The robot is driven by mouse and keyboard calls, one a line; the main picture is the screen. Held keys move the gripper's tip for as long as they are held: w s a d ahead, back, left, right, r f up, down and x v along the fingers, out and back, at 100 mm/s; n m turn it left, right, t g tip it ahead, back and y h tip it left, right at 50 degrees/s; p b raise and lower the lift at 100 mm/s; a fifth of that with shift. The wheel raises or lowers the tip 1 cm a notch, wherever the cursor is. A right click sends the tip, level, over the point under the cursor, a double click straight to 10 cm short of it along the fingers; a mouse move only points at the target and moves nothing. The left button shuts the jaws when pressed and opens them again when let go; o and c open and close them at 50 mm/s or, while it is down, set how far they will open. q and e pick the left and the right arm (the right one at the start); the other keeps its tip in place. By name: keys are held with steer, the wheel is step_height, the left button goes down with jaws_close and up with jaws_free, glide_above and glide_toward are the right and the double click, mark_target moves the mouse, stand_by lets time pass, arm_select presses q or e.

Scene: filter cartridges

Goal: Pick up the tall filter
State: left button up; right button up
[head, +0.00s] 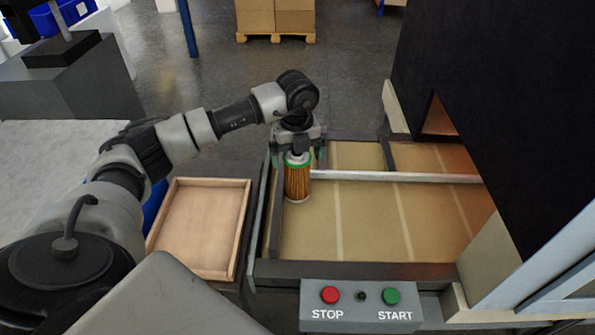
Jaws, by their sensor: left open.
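The tall filter (297,182) stands upright on the tan conveyor bed (370,222), near its left edge. It has an orange-brown pleated body, a green rim at the top and a pale end at the bottom. My left gripper (298,154) is directly above it, pointing down, with its open fingers at the filter's top. I cannot tell whether the fingers touch the filter. My right gripper is not in view.
An empty wooden tray (203,225) lies left of the conveyor. A pale rail (400,177) crosses the bed just right of the filter. A control box (361,306) with STOP and START buttons is at the front. A dark machine housing (500,90) rises at right.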

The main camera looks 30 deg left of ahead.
arm_select(q)
steer(key=shift+f, duration=1.15)
steer(key=c, duration=1.1)
steer(key=shift+o, duration=0.2)
steer(key=shift+r, duration=0.1)
